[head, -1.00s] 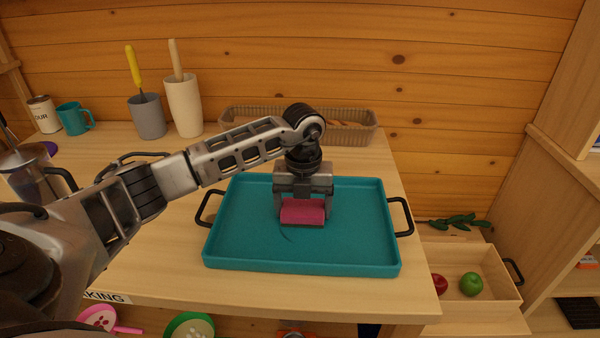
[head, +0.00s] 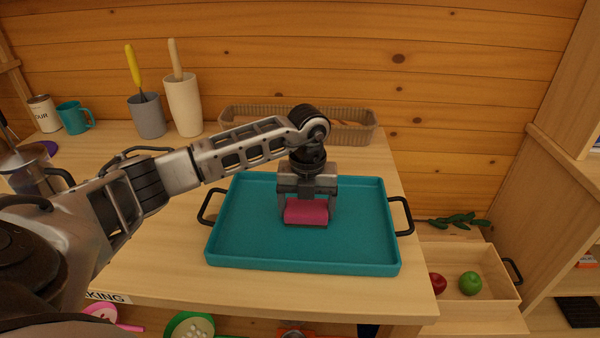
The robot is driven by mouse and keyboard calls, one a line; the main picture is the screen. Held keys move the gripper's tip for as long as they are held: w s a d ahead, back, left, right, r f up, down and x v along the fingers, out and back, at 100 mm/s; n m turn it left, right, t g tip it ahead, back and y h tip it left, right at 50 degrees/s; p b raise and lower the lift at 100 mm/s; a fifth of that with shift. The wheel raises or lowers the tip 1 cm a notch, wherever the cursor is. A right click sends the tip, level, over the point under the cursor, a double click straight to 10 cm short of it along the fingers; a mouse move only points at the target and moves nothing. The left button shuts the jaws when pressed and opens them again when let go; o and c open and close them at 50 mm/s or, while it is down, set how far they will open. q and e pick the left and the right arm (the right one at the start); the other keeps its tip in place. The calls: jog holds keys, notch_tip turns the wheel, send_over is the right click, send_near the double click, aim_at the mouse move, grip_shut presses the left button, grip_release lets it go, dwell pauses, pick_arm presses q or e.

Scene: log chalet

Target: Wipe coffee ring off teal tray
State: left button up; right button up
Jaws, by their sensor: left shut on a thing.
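The teal tray (head: 350,245) with black side handles lies on the wooden counter. My left gripper (head: 306,205) is over the middle of the tray, shut on a pink sponge (head: 306,213). The sponge is low at the tray floor; I cannot tell for sure whether it touches. No coffee ring shows on the visible tray floor; the part under and behind the sponge and gripper is hidden. My right gripper is not in view.
A wicker basket (head: 365,133) stands behind the tray. A grey cup (head: 147,117), a cream crock (head: 184,104) and a teal mug (head: 73,118) stand at back left. A wooden box (head: 490,262) with a red and a green apple is at right, below the counter.

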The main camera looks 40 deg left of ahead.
pick_arm(q)
notch_tip(320, 180, up, 4)
jog(key=shift+s+r+p, duration=0.1)
jog(key=shift+s+p, duration=0.05)
jog(key=shift+p, duration=0.7)
jog(key=shift+r+p, duration=0.95)
jog(key=shift+r, duration=0.95)
